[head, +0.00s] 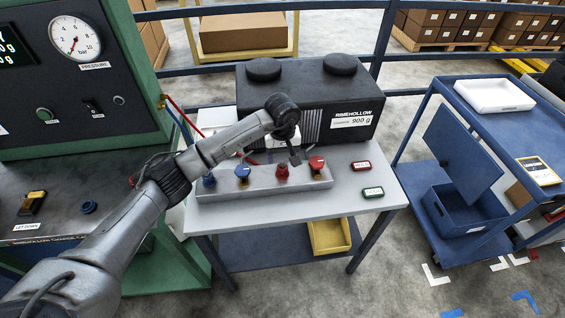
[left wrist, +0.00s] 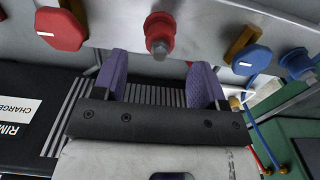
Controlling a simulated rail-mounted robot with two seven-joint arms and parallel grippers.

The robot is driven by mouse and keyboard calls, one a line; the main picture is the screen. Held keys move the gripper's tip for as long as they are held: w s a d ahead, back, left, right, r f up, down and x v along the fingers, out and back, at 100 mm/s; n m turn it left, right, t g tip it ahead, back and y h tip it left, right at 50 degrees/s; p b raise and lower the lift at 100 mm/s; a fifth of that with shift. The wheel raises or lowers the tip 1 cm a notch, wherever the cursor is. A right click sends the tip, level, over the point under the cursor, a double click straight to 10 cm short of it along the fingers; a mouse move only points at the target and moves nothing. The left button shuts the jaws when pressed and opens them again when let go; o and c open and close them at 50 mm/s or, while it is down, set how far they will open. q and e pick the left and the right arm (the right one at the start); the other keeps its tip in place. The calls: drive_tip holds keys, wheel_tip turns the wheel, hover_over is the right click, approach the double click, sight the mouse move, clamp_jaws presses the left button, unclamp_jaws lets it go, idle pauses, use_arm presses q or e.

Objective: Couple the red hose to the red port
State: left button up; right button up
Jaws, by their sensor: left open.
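The red port (head: 281,173) stands on the grey manifold block (head: 265,188) on the table, between the blue knob and the red knob. In the left wrist view the red port (left wrist: 160,36) is just beyond the fingertips, roughly centred between them. My left gripper (head: 294,158) is above the back of the block, close to the red port; in the left wrist view its purple fingers (left wrist: 158,76) are apart with nothing seen between them. A red hose (head: 184,114) runs beside a blue one at the table's left; its free end is not clear. My right gripper is not in view.
The red knob (head: 317,164), blue knob (head: 242,172) and blue port (head: 209,181) share the block. A black Rimehollow unit (head: 350,90) stands behind. Two small labelled tags (head: 372,192) lie on the right of the table. A blue trolley (head: 468,150) stands further right.

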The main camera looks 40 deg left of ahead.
use_arm(q)
wheel_tip(320, 180, up, 8)
drive_tip(key=p, duration=0.1)
drive_tip(key=shift+r, duration=0.25)
drive_tip(key=shift+o, duration=0.4)
drive_tip(key=o, duration=0.6)
drive_tip(key=shift+c, duration=0.2)
drive_tip(key=shift+r, duration=0.1)
wheel_tip(320, 180, up, 9)
drive_tip(key=p, duration=0.7)
idle(0.4)
